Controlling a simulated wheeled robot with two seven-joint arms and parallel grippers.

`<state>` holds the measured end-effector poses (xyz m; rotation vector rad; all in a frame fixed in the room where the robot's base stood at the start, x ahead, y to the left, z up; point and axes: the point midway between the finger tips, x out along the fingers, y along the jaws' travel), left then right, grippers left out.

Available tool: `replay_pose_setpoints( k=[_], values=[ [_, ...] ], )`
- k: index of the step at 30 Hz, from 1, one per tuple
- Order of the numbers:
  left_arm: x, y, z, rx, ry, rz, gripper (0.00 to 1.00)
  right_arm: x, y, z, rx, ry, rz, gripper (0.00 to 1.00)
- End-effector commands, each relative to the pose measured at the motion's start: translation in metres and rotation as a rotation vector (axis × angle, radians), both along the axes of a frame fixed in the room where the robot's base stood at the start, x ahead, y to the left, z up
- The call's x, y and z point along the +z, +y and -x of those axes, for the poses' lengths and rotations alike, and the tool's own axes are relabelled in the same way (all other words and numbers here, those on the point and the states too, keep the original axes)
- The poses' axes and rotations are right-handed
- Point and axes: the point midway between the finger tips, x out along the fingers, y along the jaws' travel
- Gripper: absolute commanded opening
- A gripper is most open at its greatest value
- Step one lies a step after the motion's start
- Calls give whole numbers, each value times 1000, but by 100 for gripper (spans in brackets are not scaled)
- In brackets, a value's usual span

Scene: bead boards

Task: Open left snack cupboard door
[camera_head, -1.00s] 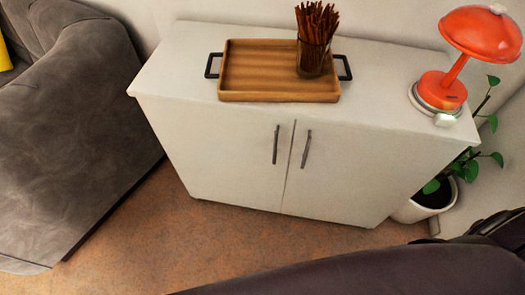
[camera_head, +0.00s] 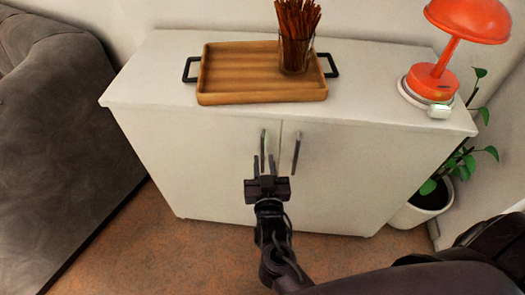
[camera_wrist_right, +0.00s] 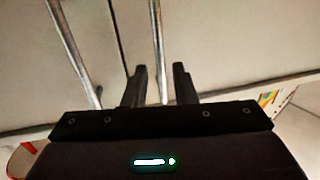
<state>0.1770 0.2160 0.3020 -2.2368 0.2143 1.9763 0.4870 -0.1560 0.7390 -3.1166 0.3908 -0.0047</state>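The white snack cupboard (camera_head: 330,195) has two doors, both closed. The left door (camera_head: 195,150) has an upright dark metal handle (camera_head: 263,143) near the middle seam. The right door's handle (camera_head: 296,150) stands just beside it. My right gripper (camera_head: 263,162) is at the lower part of the left door's handle, fingers pointing at the door. In the right wrist view its two fingers (camera_wrist_right: 160,70) are apart, and one handle bar (camera_wrist_right: 158,45) shows in the gap between them. The other bar (camera_wrist_right: 76,50) is outside, to the left. I cannot tell whether the fingers touch the handle. My left gripper is not in view.
On the cupboard top stand a wooden tray (camera_head: 235,75) with a glass of brown sticks (camera_head: 296,45) and an orange lamp (camera_head: 440,75). A grey sofa (camera_head: 60,140) is at left, a potted plant (camera_head: 412,213) at right. The floor (camera_head: 160,255) before the left door is clear.

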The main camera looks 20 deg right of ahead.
Motion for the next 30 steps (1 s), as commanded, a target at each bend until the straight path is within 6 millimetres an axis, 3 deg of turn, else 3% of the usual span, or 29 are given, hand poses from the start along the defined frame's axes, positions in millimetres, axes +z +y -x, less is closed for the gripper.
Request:
replay_pose_setpoints(
  k=[3,9,19,25,30],
  values=[
    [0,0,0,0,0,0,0,1,-5,-20,0,-2,0,25],
    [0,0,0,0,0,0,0,-1,-9,-40,2,2,0,25],
    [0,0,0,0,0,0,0,-1,-11,-44,2,3,-1,25],
    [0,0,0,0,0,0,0,-1,-11,-44,2,3,-1,0],
    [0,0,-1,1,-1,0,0,-1,-11,-44,2,3,-1,0]
  ],
)
